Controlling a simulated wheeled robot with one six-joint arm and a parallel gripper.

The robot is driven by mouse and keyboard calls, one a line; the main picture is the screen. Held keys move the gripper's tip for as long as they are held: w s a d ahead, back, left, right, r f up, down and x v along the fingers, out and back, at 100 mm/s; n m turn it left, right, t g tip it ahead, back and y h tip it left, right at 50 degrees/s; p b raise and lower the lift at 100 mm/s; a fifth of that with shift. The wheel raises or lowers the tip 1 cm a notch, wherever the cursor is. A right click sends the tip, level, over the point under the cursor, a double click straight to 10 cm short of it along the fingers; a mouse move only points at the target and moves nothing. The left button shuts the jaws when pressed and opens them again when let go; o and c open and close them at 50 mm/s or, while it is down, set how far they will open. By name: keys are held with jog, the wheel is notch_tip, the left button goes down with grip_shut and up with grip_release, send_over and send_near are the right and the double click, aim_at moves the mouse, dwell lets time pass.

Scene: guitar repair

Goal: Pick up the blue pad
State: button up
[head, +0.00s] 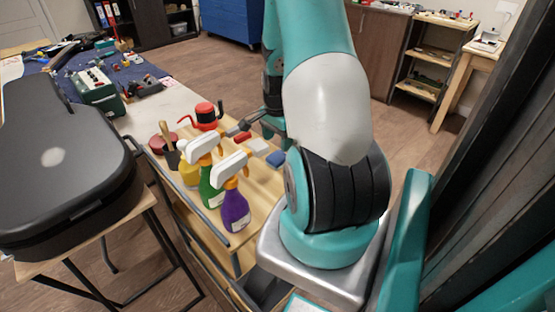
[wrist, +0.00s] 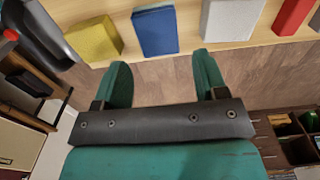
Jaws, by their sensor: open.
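The blue pad (wrist: 156,30) is a flat blue block on the light wooden surface, at the top of the wrist view. In the head view the blue pad (head: 276,158) lies near the right edge of the wooden cart top. My gripper (wrist: 162,70) is open and empty in the wrist view, its two green fingers pointing toward the wooden edge. The blue pad is beyond the fingertips, between their lines, and not touched. In the head view my arm hides most of the gripper.
A yellow block (wrist: 92,40) lies left of the pad; a grey-white block (wrist: 232,18) and a red block (wrist: 291,16) lie right. Spray bottles (head: 235,205) and a red-capped container (head: 206,115) stand on the cart (head: 262,197). A black case (head: 55,165) is at left.

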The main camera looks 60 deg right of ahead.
aim_at(278, 156)
notch_tip(278, 156, down, 7)
jog(key=shift+s+a+r, duration=0.1)
jog(key=shift+a+r, duration=0.05)
dwell(0.4)
jog(key=c, duration=0.7)
jog(key=shift+c, duration=0.3)
jog(key=shift+r, duration=0.15)
notch_tip(278, 156, up, 20)
jog(key=shift+p, duration=0.4)
